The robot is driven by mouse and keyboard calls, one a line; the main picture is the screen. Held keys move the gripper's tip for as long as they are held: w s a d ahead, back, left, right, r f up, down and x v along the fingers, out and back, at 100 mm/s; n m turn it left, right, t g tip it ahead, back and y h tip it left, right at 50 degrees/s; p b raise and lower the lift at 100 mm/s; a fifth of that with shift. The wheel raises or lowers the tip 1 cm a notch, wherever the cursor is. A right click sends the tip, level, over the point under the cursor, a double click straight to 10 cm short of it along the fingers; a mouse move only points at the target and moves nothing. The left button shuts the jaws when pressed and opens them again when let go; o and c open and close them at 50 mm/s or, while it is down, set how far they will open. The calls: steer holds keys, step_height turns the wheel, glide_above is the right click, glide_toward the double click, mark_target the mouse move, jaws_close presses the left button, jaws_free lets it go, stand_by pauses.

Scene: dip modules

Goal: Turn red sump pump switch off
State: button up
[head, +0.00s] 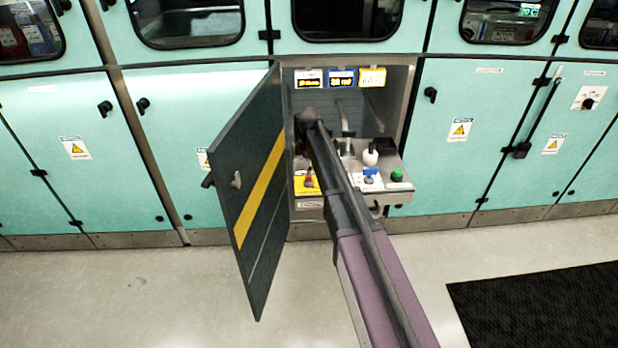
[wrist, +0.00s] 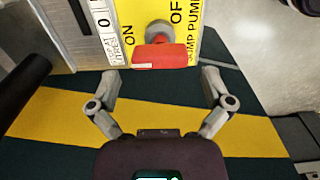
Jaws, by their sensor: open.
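The red sump pump switch (wrist: 158,55) is a red lever on a yellow plate (wrist: 190,30) marked ON, OFF and "UMP PUMP" in the wrist view. The lever lies between the ON and OFF words, with a round grey boss behind it. In the head view the red switch (head: 309,180) stands on the yellow plate at the left of the panel. My gripper (wrist: 160,82) is open, its two fingers on either side of the lever and a little short of it. In the head view my arm hides most of my gripper.
The dark cabinet door (head: 250,215) with a yellow stripe stands open at the left, close behind my fingers in the wrist view. A blue switch (head: 371,173), a white-topped lever (head: 370,154) and a green button (head: 397,175) sit to the right. Open floor lies in front.

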steer(key=shift+f+b, duration=1)
steer(key=shift+f, duration=0.3)
steer(key=shift+c, duration=0.2)
steer(key=c, duration=0.9)
